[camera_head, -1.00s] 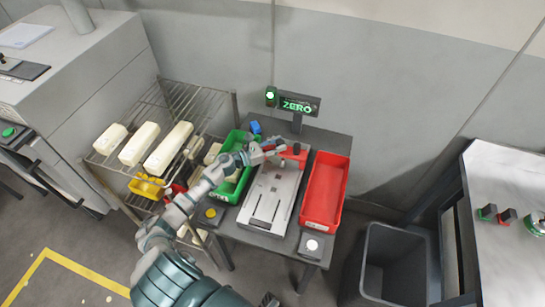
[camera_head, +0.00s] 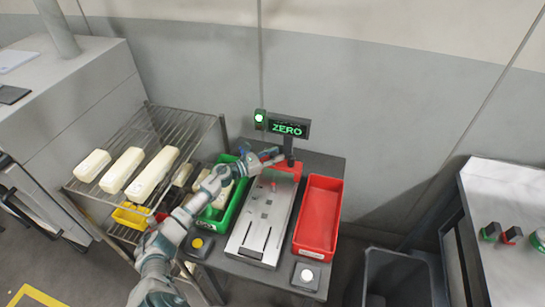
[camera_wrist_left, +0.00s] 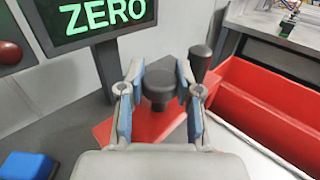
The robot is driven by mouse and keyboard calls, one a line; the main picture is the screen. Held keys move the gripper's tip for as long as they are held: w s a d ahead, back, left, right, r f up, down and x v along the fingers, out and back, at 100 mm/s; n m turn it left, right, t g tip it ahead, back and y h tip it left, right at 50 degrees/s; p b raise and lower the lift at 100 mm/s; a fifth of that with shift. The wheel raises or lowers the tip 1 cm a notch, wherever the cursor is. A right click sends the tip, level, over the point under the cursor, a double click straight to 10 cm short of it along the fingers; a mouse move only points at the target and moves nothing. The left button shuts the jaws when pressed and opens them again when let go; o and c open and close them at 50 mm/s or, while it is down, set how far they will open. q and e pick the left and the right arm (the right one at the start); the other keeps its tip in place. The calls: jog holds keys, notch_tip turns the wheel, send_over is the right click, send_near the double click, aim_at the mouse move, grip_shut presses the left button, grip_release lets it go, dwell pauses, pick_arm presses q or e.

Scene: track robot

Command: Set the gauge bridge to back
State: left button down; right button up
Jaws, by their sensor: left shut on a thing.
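The red gauge bridge (camera_head: 291,171) stands across the back end of the grey gauge plate (camera_head: 262,222), just in front of the ZERO display (camera_head: 287,128). My left gripper (camera_head: 274,158) reaches it from the left. In the left wrist view my gripper (camera_wrist_left: 160,76) has its two fingers on either side of a dark round knob (camera_wrist_left: 158,92) and is shut on it. The red bridge (camera_wrist_left: 150,128) shows beneath the knob. A dark upright handle (camera_wrist_left: 201,62) stands just right of the fingers. My right gripper is out of view.
A green bin (camera_head: 229,218) lies left of the plate and a red bin (camera_head: 318,216) right of it. A blue block (camera_wrist_left: 28,166) is near the display's foot. A wire rack (camera_head: 78,186) with pale bars stands left. A grey bin (camera_head: 398,283) is at lower right.

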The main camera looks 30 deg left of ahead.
pick_arm(q)
jog(key=shift+r, duration=0.35)
jog(key=c, duration=0.9)
grip_release()
jog(key=shift+w, duration=0.15)
jog(key=shift+o, duration=0.5)
jog(key=shift+w+f, duration=0.2)
jog(key=shift+f, duration=0.1)
jog(key=shift+s, duration=0.2)
